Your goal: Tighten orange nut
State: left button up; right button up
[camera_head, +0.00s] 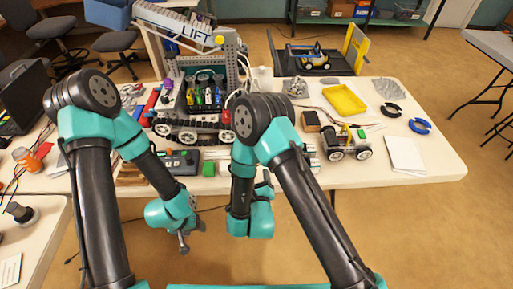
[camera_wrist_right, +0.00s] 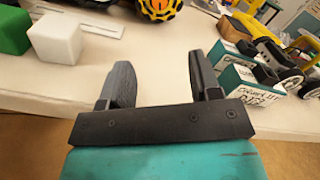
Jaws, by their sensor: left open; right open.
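I cannot pick out an orange nut for certain in either view. An orange cylinder-like object (camera_head: 27,160) stands on the left part of the table in the head view, too small to identify. My left gripper (camera_head: 183,243) is open and empty, hanging in front of the table's front edge. My right gripper (camera_head: 266,183) is mostly hidden by its own arm in the head view. In the right wrist view its two dark fingers (camera_wrist_right: 161,85) are open with nothing between them, near the table's front edge.
A tracked robot (camera_head: 205,100) stands mid-table, with a small wheeled robot (camera_head: 345,143) to its right. A yellow tray (camera_head: 344,100) and blue ring (camera_head: 420,126) lie farther right. A green block (camera_wrist_right: 14,32) and white block (camera_wrist_right: 57,38) sit near the table's front edge.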

jog(key=n, duration=0.3)
jog(key=a+n+h, duration=0.1)
jog(key=n, duration=0.2)
jog(key=shift+s+a+r, duration=0.1)
jog(key=shift+a+r, duration=0.05)
jog(key=shift+a, duration=0.05)
jog(key=w, duration=1.7)
jog(key=shift+w+d, duration=0.2)
jog(key=shift+d, duration=0.1)
jog(key=c, duration=0.9)
jog(key=shift+c, duration=0.2)
